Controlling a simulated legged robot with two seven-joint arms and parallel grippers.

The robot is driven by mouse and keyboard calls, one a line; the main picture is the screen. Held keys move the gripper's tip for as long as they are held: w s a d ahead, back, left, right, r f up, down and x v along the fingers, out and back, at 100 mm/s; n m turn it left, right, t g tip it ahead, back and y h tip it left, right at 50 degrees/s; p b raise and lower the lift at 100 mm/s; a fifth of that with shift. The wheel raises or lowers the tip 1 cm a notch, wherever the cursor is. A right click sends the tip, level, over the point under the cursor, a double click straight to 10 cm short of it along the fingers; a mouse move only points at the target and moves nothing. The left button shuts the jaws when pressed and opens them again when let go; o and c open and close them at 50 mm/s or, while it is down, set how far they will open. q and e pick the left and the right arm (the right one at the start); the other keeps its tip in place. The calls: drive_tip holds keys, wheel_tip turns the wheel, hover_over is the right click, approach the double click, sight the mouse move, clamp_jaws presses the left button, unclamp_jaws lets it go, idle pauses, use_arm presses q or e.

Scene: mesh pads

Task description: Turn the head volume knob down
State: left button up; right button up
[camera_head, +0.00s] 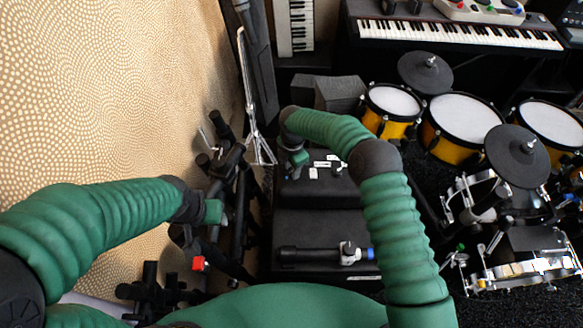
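No volume knob can be made out for certain in the head view. A black box (320,194), which may be the amplifier head, stands in the middle with small white and grey parts (325,168) on its top. My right arm reaches up and bends left over this box. My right gripper (298,159) points down near the box's far left corner; its fingers are too small and dark to tell apart, and contact is unclear. My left gripper (214,212) is at the left, beside black stands and apart from the box; its fingers are unclear.
A second black box (320,228) is in front, with a black bar (310,254) across it. Black stands (235,185) crowd the left by a patterned wall (100,90). A drum kit (465,120) fills the right; a keyboard (460,33) is behind.

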clamp_jaws()
drive_tip(key=shift+w+r+m, duration=0.1)
drive_tip(key=shift+m, duration=0.8)
drive_tip(key=o, duration=0.8)
unclamp_jaws()
drive_tip(key=shift+a, duration=0.1)
drive_tip(key=shift+o, duration=0.2)
wheel_tip(320, 180, up, 17)
drive_tip(key=p, duration=0.3)
